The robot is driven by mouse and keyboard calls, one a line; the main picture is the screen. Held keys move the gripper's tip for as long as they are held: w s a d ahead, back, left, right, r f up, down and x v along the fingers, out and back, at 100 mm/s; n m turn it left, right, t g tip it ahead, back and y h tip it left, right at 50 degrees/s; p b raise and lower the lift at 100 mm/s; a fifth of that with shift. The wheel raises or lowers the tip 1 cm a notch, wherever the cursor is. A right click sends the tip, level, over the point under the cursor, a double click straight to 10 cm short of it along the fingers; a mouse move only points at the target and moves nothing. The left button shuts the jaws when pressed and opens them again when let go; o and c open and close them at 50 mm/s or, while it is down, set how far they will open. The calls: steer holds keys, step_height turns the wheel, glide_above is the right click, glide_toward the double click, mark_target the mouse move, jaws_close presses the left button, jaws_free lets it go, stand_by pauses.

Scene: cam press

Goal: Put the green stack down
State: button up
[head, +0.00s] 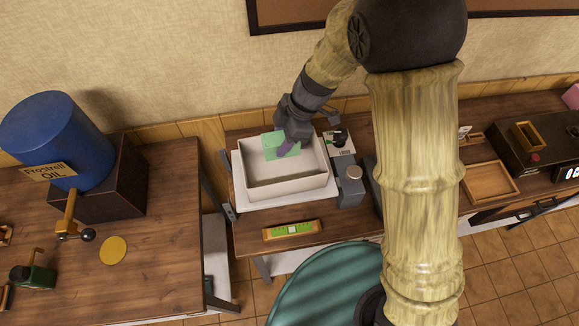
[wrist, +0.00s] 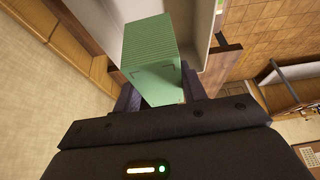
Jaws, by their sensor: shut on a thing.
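The green stack (head: 273,143) is a pale green block with fine ridges like layered sheets, seen large in the wrist view (wrist: 150,50). My gripper (head: 287,149) is shut on it, with a dark finger on each side in the wrist view (wrist: 160,95). In the head view the stack overlaps the back part of an open cream bin (head: 287,186). I cannot tell whether it touches the bin's floor. The visible floor of the bin looks empty. Part of the stack is hidden behind my fingers.
The bin stands on a white base on a wooden bench. A grey device with a round knob (head: 353,173) stands close on its right. A green-faced level (head: 292,230) lies in front. A blue oil drum (head: 57,138) is on the left table. A wooden tray (head: 490,181) lies right.

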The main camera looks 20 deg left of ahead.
stand_by(0.4)
glide_toward(275, 172)
steer(key=shift+s+a+r, duration=0.1)
steer(key=shift+s+a, duration=0.4)
steer(key=shift+a, duration=0.2)
steer(key=shift+f+p, duration=0.45)
steer(key=shift+f, duration=1.45)
steer(key=o, duration=1.1)
steer(key=shift+f, duration=0.15)
